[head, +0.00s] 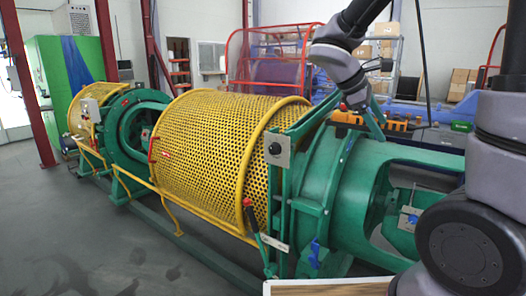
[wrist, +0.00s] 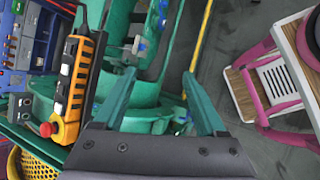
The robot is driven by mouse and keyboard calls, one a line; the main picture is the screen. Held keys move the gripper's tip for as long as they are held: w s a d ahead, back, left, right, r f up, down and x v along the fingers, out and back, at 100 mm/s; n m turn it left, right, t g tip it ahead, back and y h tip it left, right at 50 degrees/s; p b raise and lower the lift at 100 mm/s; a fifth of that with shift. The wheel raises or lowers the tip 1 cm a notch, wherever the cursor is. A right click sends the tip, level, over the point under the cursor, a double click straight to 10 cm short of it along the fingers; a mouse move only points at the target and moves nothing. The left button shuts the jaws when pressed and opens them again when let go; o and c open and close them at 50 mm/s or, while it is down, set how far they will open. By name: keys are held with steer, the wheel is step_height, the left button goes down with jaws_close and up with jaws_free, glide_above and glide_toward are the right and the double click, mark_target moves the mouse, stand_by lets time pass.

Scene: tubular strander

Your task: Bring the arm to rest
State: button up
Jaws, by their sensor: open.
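My gripper (wrist: 160,75) shows in the wrist view with its two teal fingers spread wide and nothing between them. Beyond the fingers is the green body of the strander (wrist: 135,118). In the head view my arm comes in from the right and reaches over the green machine housing (head: 345,190), with the gripper end hanging above it. An orange control pendant (head: 385,123) is close to the gripper there. In the wrist view the pendant (wrist: 75,85) lies left of the left finger, apart from it, with a red button at its lower end.
A yellow perforated guard (head: 205,130) covers the strander's middle. A red-framed rack (head: 270,62) stands behind. A light-topped surface (head: 330,288) edges the bottom of the head view. In the wrist view a pink-framed piece of furniture (wrist: 272,88) stands at right. Grey floor is clear at front left.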

steer(key=s+a+r+m+t+y, duration=0.2)
steer(key=s+r+m+y, duration=0.2)
steer(key=m, duration=0.4)
steer(key=s+a+r+m+t+y, duration=0.2)
steer(key=s+r+m+t+y, duration=0.1)
steer(key=s+m+y, duration=0.3)
steer(key=shift+a+r+m+t, duration=0.3)
steer(key=shift+r+m, duration=0.2)
steer(key=shift+m, duration=0.4)
steer(key=shift+s+d, duration=0.1)
steer(key=shift+c, duration=0.3)
